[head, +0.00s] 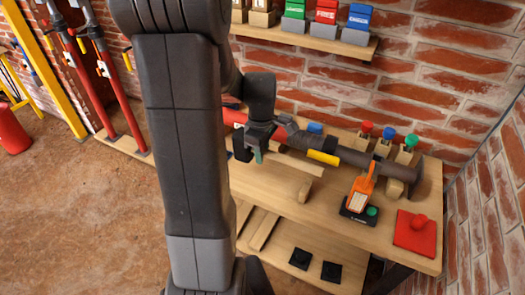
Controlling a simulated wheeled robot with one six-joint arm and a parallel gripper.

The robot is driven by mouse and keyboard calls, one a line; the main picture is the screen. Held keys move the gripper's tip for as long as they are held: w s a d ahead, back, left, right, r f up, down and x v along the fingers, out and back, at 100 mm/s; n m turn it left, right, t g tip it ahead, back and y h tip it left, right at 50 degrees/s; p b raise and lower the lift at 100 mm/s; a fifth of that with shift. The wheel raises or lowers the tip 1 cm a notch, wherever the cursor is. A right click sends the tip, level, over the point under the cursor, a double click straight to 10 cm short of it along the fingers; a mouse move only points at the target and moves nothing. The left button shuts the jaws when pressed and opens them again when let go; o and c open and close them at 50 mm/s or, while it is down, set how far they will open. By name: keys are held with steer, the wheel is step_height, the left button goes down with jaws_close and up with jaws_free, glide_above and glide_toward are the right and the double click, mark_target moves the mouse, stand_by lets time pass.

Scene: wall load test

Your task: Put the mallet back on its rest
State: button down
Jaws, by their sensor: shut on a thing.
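Another wooden block (394,187) is by the head. I cannot tell whether the mallet touches either.
An orange device (361,190) on a black base and a red pad with a knob (415,232) stand on the bench's right. Wooden blocks with coloured knobs (387,139) stand behind the shaft. A shelf (310,41) of coloured boxes is above. Brick walls close the back and right.

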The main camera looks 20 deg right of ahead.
steer(key=shift+f+b, duration=1.95)
steer(key=shift+f, duration=0.8)
steer(key=shift+f+b, duration=0.8)
steer(key=shift+f, duration=0.25)
steer(key=c, duration=0.5)
jaws_free()
steer(key=shift+r+p, duration=3.2)
steer(key=shift+r, duration=0.85)
steer(key=shift+f, duration=0.15)
